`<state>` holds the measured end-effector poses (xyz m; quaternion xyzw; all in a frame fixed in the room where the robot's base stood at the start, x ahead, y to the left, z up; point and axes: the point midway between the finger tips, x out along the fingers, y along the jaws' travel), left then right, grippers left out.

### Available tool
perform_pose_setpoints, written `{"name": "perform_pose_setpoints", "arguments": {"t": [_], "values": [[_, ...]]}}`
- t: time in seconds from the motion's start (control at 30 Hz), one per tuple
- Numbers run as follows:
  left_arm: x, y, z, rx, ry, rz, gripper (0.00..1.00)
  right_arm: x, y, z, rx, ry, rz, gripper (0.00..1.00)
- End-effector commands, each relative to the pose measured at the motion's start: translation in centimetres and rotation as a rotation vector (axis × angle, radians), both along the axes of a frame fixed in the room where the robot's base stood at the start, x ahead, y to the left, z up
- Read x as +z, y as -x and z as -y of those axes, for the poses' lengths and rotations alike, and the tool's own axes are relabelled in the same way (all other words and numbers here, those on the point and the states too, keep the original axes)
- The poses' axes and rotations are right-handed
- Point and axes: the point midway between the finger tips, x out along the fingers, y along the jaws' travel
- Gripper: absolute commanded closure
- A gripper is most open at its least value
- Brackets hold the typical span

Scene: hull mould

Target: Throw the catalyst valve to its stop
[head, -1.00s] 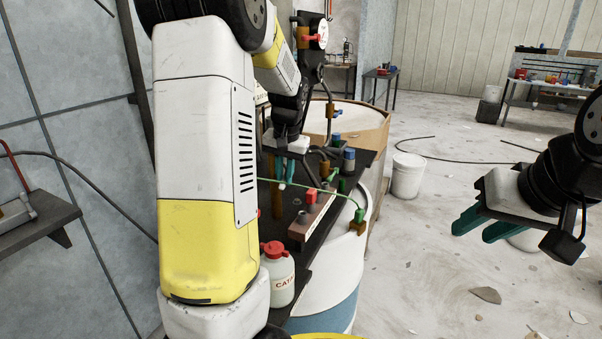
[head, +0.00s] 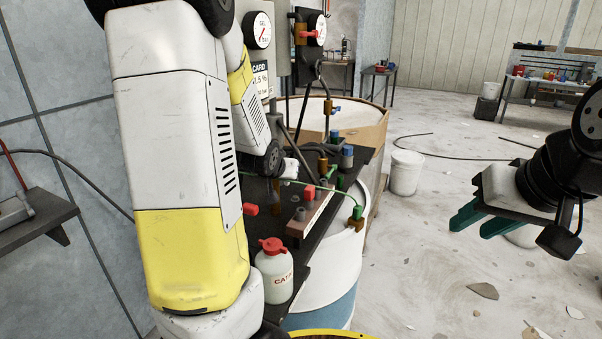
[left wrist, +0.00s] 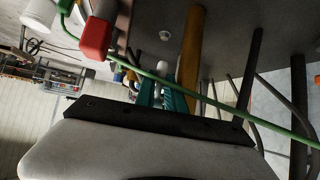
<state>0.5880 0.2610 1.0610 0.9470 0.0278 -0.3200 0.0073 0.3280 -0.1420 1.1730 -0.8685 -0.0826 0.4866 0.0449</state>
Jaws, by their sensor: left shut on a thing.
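My left gripper's pale body (head: 290,168) is beyond my left arm, over the black bench (head: 318,238); its fingers are hidden there. In the left wrist view my left gripper (left wrist: 160,90) has teal fingers close together around a small pale part (left wrist: 163,68), only partly visible. I cannot tell whether that part belongs to the catalyst valve. Beside it are a brown-yellow pipe (left wrist: 191,55) and a red block (left wrist: 96,40). A white bottle marked "CATA" (head: 273,275) with a red cap stands on the bench. My right gripper (head: 478,222) is open and empty at the right.
A thin green line (head: 330,187) crosses the bench to a green fitting (head: 357,212). Red blocks (head: 309,192) (head: 250,210) stick up nearby.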

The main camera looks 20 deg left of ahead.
Motion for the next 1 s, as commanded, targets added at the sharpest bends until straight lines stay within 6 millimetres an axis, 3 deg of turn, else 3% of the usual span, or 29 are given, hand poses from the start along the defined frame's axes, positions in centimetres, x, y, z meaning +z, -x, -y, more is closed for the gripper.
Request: {"name": "perform_pose_setpoints", "arguments": {"t": [0.6, 0.63, 0.7, 1.0], "values": [[-0.13, -0.13, 0.04, 0.000, 0.006, 0.038, 1.00, 0.00, 0.00, 0.00, 0.000, 0.000, 0.000, 0.64], [-0.13, -0.13, 0.04, 0.000, 0.006, 0.038, 0.80, 0.00, 0.00, 0.00, 0.000, 0.000, 0.000, 0.64], [-0.13, -0.13, 0.04, 0.000, 0.006, 0.038, 0.66, 0.00, 0.00, 0.00, 0.000, 0.000, 0.000, 0.64], [-0.07, -0.15, 0.02, 0.000, 0.006, 0.038, 0.64, 0.00, 0.00, 0.00, 0.000, 0.000, 0.000, 0.64]]}}
